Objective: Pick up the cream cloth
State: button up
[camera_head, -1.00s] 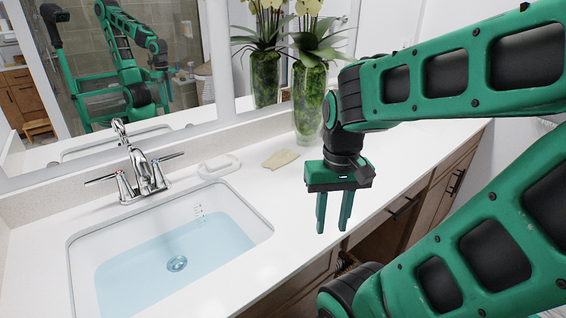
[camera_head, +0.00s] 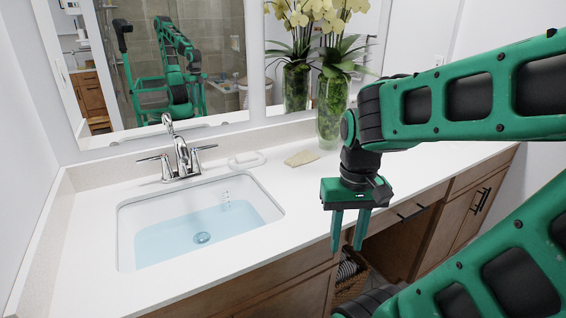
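The cream cloth (camera_head: 301,158) lies flat and folded small on the white counter, between the soap dish and the vase. My gripper (camera_head: 347,249) hangs pointing down at the counter's front edge, to the right of the cloth and nearer to me. Its two fingers are apart with nothing between them. It does not touch the cloth, which is in full view.
A sink (camera_head: 200,222) holding water is set into the counter (camera_head: 93,222), with a faucet (camera_head: 181,155) behind it. A white soap dish (camera_head: 247,159) lies left of the cloth. A glass vase (camera_head: 331,118) with orchids stands behind it. A basket (camera_head: 350,277) sits below the counter.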

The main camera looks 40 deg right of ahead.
aim_at(305, 157)
jog(key=u, duration=2.2)
jog(key=k, duration=1.35)
jog(key=z, duration=2)
jog(key=i, duration=0.95)
jog(key=z, duration=0.1)
